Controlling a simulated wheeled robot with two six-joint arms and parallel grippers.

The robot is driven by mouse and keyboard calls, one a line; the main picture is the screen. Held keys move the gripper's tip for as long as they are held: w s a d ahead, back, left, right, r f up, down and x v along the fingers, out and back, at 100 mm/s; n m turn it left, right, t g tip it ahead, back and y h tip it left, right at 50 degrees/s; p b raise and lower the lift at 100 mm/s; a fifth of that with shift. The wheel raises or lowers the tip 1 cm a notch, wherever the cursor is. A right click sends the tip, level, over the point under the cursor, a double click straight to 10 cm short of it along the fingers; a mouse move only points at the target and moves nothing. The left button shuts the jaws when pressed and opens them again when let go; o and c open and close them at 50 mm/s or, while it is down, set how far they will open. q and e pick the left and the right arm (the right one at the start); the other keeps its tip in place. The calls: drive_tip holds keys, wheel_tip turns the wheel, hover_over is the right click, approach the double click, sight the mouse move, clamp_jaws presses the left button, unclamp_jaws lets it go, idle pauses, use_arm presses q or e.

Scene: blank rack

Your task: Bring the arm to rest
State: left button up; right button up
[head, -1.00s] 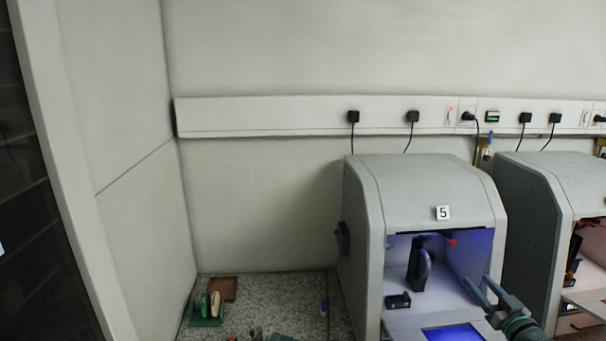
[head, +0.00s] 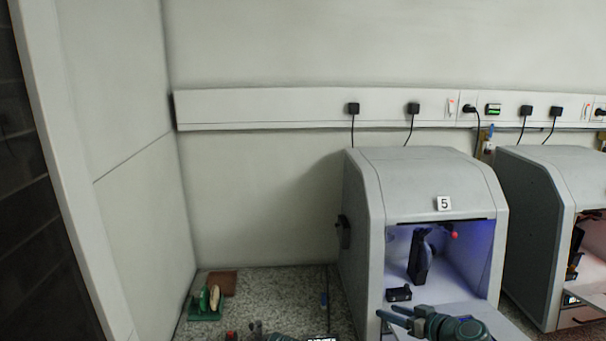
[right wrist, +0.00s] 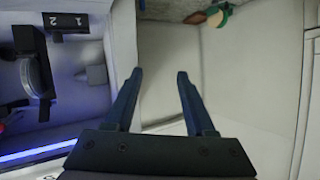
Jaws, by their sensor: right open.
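My right gripper (head: 386,318) is in front of the open grey cabinet marked 5 (head: 400,185), low at its front edge, with its fingers pointing left. In the right wrist view its two fingers (right wrist: 157,75) are spread apart with nothing between them. A dark teal shape at the bottom edge of the head view, left of the cabinet, may be part of my left gripper; it is mostly cut off and its jaws cannot be made out.
Inside the lit cabinet are a black upright holder (head: 418,258) and a small black block (head: 399,294). A second cabinet (head: 540,220) stands to the right. A green rack (head: 206,303) and brown tray (head: 222,283) lie on the speckled counter (head: 265,290) at left.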

drive_tip(key=s+a+f+n+g+b, duration=0.15)
drive_tip(key=s+a+f+g, duration=0.25)
drive_tip(key=a+f, duration=0.4)
drive_tip(key=s+a+f+m+g+h+b, duration=0.1)
drive_tip(key=s+a+f+g+h+b, duration=0.1)
drive_tip(key=s+f, duration=0.4)
drive_tip(key=s+a+f+m+g+h+b, duration=0.1)
drive_tip(key=s+a+f+g+h+b, duration=0.2)
drive_tip(key=s+a+f+g+h, duration=0.2)
drive_tip(key=s+a+f+h, duration=0.1)
drive_tip(key=s+a, duration=0.1)
drive_tip(key=s, duration=0.1)
drive_tip(key=shift+s+g+h, duration=0.3)
drive_tip(key=shift+s, duration=0.05)
drive_tip(key=shift+f, duration=0.1)
